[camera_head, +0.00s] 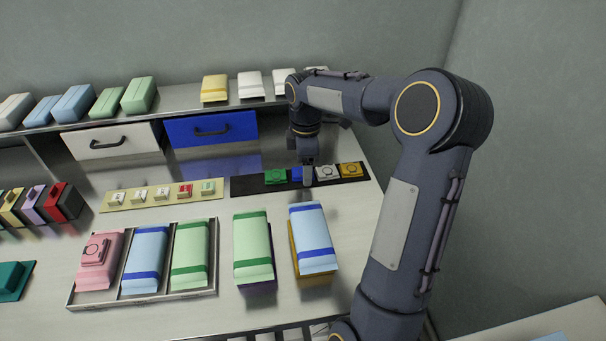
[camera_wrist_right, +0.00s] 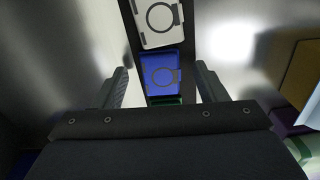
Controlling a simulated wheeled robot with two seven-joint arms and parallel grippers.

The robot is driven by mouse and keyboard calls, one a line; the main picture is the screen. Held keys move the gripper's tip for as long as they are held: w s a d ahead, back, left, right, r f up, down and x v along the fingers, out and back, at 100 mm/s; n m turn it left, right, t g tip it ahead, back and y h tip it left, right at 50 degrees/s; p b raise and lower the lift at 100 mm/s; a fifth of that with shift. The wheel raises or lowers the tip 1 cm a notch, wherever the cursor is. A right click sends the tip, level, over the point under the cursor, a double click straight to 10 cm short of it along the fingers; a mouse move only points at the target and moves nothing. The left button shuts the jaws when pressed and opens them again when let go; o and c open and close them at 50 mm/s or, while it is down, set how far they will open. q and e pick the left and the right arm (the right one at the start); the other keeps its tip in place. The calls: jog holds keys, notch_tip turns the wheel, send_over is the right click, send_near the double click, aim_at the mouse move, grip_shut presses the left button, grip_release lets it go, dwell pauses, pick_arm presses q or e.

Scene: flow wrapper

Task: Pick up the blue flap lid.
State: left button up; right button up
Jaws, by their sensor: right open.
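The blue flap lid (camera_wrist_right: 160,75) lies in a black strip tray (camera_head: 249,185), between a green lid (camera_head: 275,176) and a white-grey lid (camera_head: 327,172). In the head view only a sliver of the blue lid (camera_head: 296,174) shows beside my right gripper (camera_head: 307,178), which points down over it and hides the rest. In the right wrist view my two open fingers stand on either side of the blue lid, with nothing held between them. Whether the fingertips touch it cannot be told. My left gripper is not in view.
A yellow lid (camera_head: 351,170) is at the tray's right end. A cream strip (camera_head: 140,203) with several small pieces lies to the left. Green (camera_head: 252,245) and blue-striped (camera_head: 313,238) packs stand in front. A shelf with packs and drawers (camera_head: 212,129) is behind.

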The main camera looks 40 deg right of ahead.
jog(key=shift+f, duration=0.15)
jog(key=c, duration=1)
jog(key=shift+c, duration=0.2)
